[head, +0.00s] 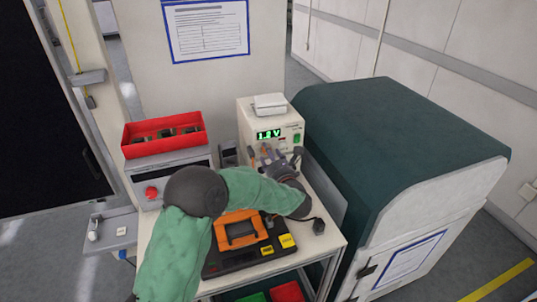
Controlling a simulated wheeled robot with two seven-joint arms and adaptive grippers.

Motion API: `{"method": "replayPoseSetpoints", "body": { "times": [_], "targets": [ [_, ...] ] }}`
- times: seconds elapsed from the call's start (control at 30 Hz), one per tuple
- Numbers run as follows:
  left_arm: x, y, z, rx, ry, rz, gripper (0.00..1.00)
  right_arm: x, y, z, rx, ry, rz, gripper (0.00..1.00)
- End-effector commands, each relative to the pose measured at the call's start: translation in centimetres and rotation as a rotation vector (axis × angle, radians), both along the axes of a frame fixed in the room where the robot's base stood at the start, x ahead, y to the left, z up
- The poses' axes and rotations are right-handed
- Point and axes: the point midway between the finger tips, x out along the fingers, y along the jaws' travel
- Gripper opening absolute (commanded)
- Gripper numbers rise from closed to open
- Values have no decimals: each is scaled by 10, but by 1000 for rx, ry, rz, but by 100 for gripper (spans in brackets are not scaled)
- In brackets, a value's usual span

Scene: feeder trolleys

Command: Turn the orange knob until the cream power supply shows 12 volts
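The cream power supply (249,128) stands at the back of the trolley top. Its green display (268,134) is lit and shows a small reading in V, which looks like 1.2 or 1.8; the digits are too small to be sure. My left gripper (281,155) is at the lower front of the power supply, with its grey fingers pointing at the panel. A small orange-brown patch (264,149) shows by the fingers, perhaps part of the orange knob; the fingers hide most of that area. I cannot tell whether they grip it. My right gripper is out of view.
A red bin (164,143) sits on a grey unit with a red button (151,192) at left. A black and orange device (238,250) lies below my forearm. A large dark-green cabinet (400,130) stands close at right. A white box (270,103) tops the power supply.

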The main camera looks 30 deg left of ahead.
Motion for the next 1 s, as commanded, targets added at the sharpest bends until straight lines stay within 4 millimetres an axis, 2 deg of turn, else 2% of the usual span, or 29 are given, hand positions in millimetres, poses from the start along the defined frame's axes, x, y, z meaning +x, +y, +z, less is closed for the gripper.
{"method": "replayPoseSetpoints", "body": {
  "times": [0.2,0.47,0.6,0.67,1.0],
  "targets": [
    [8,9,0,0,0,0,54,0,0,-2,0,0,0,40],
    [8,10,0,0,0,-1,54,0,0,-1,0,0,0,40],
    [8,10,0,0,0,-1,15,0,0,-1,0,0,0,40],
    [8,10,0,0,0,-1,0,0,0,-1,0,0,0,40],
    [9,9,1,18,17,-2,0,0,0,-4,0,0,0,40]
  ]
}}
